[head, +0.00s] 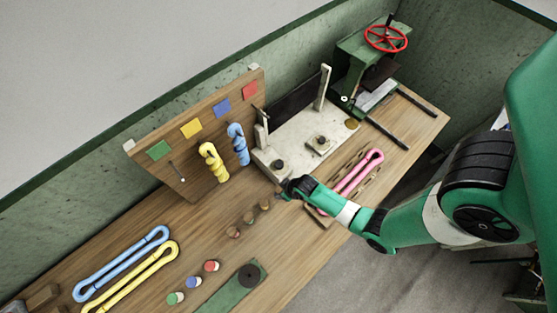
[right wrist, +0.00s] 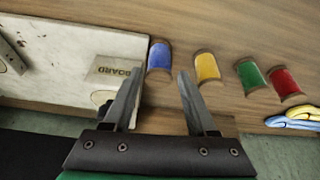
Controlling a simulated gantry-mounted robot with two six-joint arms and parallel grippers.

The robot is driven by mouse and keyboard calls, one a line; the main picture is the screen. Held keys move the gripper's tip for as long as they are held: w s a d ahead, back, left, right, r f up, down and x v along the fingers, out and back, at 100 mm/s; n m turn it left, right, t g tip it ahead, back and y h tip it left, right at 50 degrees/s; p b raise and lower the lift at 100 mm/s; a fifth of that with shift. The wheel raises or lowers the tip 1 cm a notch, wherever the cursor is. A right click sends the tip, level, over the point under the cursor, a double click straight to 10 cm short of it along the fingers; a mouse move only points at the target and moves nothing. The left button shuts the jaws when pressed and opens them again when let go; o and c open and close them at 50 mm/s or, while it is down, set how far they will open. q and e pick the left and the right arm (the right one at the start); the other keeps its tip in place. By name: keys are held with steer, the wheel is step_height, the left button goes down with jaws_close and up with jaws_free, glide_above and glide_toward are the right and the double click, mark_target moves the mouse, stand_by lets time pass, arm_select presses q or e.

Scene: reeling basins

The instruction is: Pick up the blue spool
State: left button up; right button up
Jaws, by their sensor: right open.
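The blue spool (right wrist: 159,57) shows in the right wrist view, a small blue reel with wooden ends beside the pale board's edge. My right gripper (right wrist: 160,76) is open and empty. Its two fingertips point at the blue spool, which appears just beyond the gap between them; I see no contact. In the head view my right gripper (head: 284,193) is over the table at the pale board's near corner, and it mostly hides the blue spool. My left gripper is not in view.
Beside the blue spool stand the yellow (right wrist: 206,67), green (right wrist: 251,78) and red (right wrist: 284,83) spools in a row. The pale board (head: 290,140) with posts lies behind my gripper. A pink skein (head: 358,172) lies to the right.

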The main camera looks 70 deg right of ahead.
mark_target(279, 192)
steer(key=b+x, duration=0.2)
steer(key=x, duration=0.3)
steer(key=shift+f, duration=0.1)
jaws_close()
